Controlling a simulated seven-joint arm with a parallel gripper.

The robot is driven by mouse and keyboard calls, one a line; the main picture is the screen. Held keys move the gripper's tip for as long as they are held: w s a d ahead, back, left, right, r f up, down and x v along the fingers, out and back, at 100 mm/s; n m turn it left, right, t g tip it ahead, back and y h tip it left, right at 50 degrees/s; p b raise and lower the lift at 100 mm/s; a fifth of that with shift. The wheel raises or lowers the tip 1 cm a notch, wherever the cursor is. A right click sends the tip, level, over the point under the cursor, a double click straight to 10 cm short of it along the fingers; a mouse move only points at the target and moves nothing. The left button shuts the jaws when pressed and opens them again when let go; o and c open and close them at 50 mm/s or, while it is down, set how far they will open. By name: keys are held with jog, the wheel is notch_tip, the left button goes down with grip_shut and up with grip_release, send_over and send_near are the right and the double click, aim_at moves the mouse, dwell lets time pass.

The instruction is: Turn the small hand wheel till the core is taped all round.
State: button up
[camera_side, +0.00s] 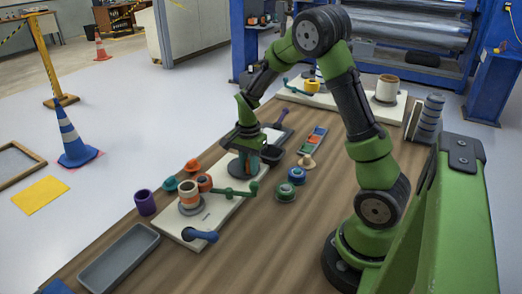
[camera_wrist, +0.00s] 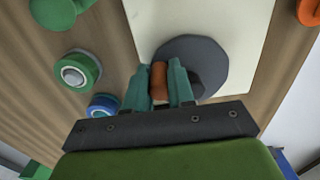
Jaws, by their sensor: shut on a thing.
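The small hand wheel (camera_wrist: 207,52) is a dark grey disc on the white base board. It also shows under my gripper in the side view (camera_side: 236,170). An orange-brown upright handle (camera_wrist: 159,78) on the wheel stands between the two teal fingers of my gripper (camera_wrist: 160,92), which is shut on it. In the side view my gripper (camera_side: 246,150) points down over the wheel and hides the handle. How much tape is on the core cannot be told.
A purple cup (camera_side: 145,202) and a grey tray (camera_side: 119,258) are at left. The table's front right is clear.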

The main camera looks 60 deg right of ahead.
aim_at(239, 172)
jog(key=shift+w+d+r, duration=0.15)
jog(key=shift+d, duration=0.05)
jog(key=shift+w, duration=0.1)
jog(key=shift+w+a, duration=0.45)
jog(key=shift+a, duration=0.15)
jog(key=shift+w+a, duration=0.25)
jog(key=shift+w, duration=0.45)
